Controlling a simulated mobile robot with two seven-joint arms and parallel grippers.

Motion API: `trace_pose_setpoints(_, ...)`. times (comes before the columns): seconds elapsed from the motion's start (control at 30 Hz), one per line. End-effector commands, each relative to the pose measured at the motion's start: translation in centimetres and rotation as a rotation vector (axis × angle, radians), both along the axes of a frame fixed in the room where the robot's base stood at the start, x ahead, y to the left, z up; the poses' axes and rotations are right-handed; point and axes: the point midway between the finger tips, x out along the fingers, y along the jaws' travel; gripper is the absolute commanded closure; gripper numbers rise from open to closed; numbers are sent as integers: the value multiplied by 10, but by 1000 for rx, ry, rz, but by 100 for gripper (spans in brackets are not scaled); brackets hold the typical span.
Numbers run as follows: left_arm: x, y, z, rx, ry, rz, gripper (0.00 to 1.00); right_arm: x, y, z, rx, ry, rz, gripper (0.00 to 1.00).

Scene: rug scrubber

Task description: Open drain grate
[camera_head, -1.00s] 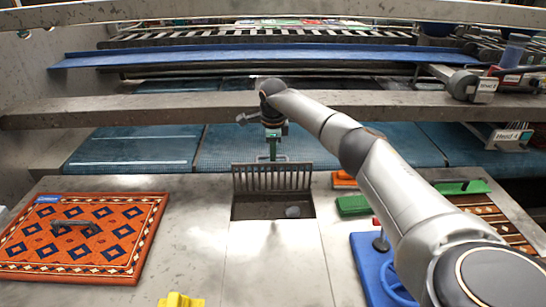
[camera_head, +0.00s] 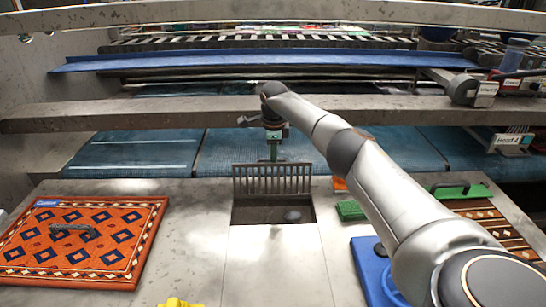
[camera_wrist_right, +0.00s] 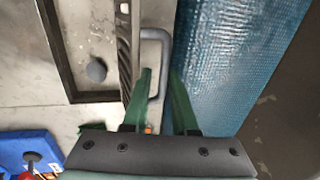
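The drain grate (camera_head: 272,180) is a grey metal grid standing roughly upright at the back edge of the drain opening (camera_head: 258,213). The right wrist view shows the grate edge-on (camera_wrist_right: 124,50), with a grey loop handle (camera_wrist_right: 163,42) on its side facing the blue belt. My right gripper (camera_head: 273,157) is behind the top of the grate. In the right wrist view its two green fingers (camera_wrist_right: 161,72) are apart, one on each side of the handle's outer bar, with a visible gap. My left gripper is not in view.
A dark round knob (camera_head: 292,215) lies in the drain opening. An orange patterned rug (camera_head: 85,240) lies left. A green brush (camera_head: 350,209), a blue tray (camera_head: 368,265) and a striped rug are right. Blue belts (camera_head: 300,146) and a metal beam (camera_head: 180,111) are behind.

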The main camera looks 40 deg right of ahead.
Motion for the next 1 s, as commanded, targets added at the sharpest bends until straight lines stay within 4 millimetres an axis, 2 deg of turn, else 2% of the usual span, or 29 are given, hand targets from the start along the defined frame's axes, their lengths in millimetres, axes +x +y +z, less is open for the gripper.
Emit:
trace_pose_setpoints(0.03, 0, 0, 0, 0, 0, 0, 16, 0, 1, 0, 0, 1, 1, 67)
trace_pose_setpoints(0.13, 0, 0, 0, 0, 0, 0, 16, 0, 1, -1, 2, 1, 2, 56)
trace_pose_setpoints(0.17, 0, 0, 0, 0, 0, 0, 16, 0, 1, -1, 2, 2, 2, 55)
trace_pose_setpoints(0.4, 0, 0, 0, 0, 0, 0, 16, 0, 2, -1, 3, 3, 3, 55)
trace_pose_setpoints(0.53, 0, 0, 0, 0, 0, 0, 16, -1, 2, 8, 3, 0, 5, 55)
trace_pose_setpoints(0.67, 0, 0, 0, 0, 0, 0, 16, -4, 4, 27, 2, 0, 4, 55)
trace_pose_setpoints(0.8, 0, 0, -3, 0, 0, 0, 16, -8, 8, 59, 1, -4, 5, 55)
trace_pose_setpoints(1.0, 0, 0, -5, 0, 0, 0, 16, -15, 14, 98, 2, -2, 3, 55)
